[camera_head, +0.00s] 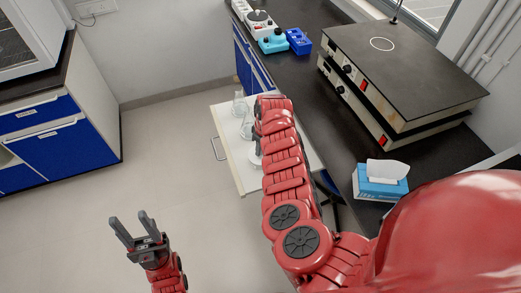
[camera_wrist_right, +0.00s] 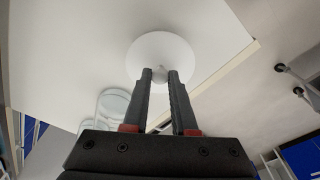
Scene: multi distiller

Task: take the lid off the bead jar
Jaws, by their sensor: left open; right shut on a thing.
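In the right wrist view, a round white lid (camera_wrist_right: 178,50) with a small knob lies just beyond my right fingertips. My right gripper (camera_wrist_right: 160,74) is shut on the lid by its knob, one finger on each side. The bead jar's body is not visible beneath it, so I cannot tell whether the lid is seated or lifted. In the head view, the right arm hides most of this spot; only a white edge of the lid (camera_head: 254,160) shows beside it. My left gripper (camera_head: 131,217) is open and empty over the floor at the lower left.
Glass flasks (camera_head: 246,130) stand on the white tabletop (camera_head: 228,140), close to the right gripper; glassware (camera_wrist_right: 113,102) also shows in the wrist view. The dark bench (camera_head: 335,140) to the right holds a hotplate (camera_head: 400,65) and a tissue box (camera_head: 382,182). The floor at left is clear.

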